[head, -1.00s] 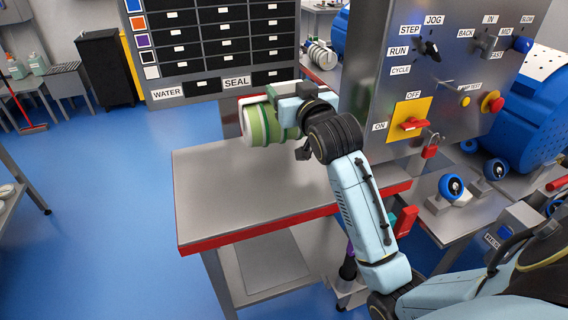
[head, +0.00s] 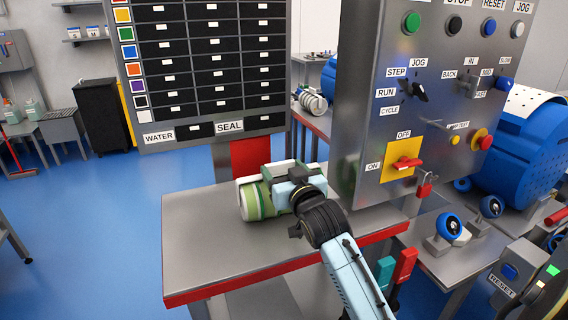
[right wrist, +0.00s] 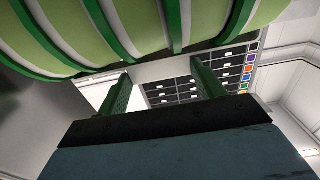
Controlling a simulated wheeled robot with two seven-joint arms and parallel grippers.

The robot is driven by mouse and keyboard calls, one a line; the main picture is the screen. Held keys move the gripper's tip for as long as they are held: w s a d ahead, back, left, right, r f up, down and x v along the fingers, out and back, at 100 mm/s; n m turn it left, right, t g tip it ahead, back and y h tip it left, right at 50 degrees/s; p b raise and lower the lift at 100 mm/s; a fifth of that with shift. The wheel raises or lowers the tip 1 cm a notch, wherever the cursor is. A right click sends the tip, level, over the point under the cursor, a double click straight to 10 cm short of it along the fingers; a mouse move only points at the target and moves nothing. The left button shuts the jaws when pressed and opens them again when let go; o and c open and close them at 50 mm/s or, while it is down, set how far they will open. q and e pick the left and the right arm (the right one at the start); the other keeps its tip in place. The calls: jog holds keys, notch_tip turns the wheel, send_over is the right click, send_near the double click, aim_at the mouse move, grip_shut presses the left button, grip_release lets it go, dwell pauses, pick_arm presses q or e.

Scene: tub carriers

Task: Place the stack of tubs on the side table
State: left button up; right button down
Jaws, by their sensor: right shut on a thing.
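The stack of tubs (head: 256,201), pale green with darker green bands and a whitish end, lies on its side in the head view. It overlaps the back of the side table (head: 215,262), a grey steel top with a red front edge. I cannot tell whether it touches the top. My right gripper (head: 291,181) is shut on the stack from the right. In the right wrist view the banded tubs (right wrist: 150,30) fill the top, and the two green fingers (right wrist: 162,90) reach up to them. My left gripper is not in view.
A grey control panel (head: 430,120) with buttons and a red switch stands at the table's right. A labelled rack of dark drawers (head: 215,70) stands behind. The front and left of the tabletop are clear. Blue floor (head: 90,220) lies open at left.

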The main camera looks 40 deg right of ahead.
jog(key=shift+r, duration=0.35)
jog(key=c, duration=0.7)
grip_release()
jog(key=shift+f, duration=0.4)
jog(key=o, duration=0.5)
jog(key=shift+s+r, duration=0.1)
jog(key=shift+r, duration=0.1)
jog(key=v, duration=1.2)
jog(key=shift+f+p, duration=0.15)
jog(key=shift+p, duration=0.25)
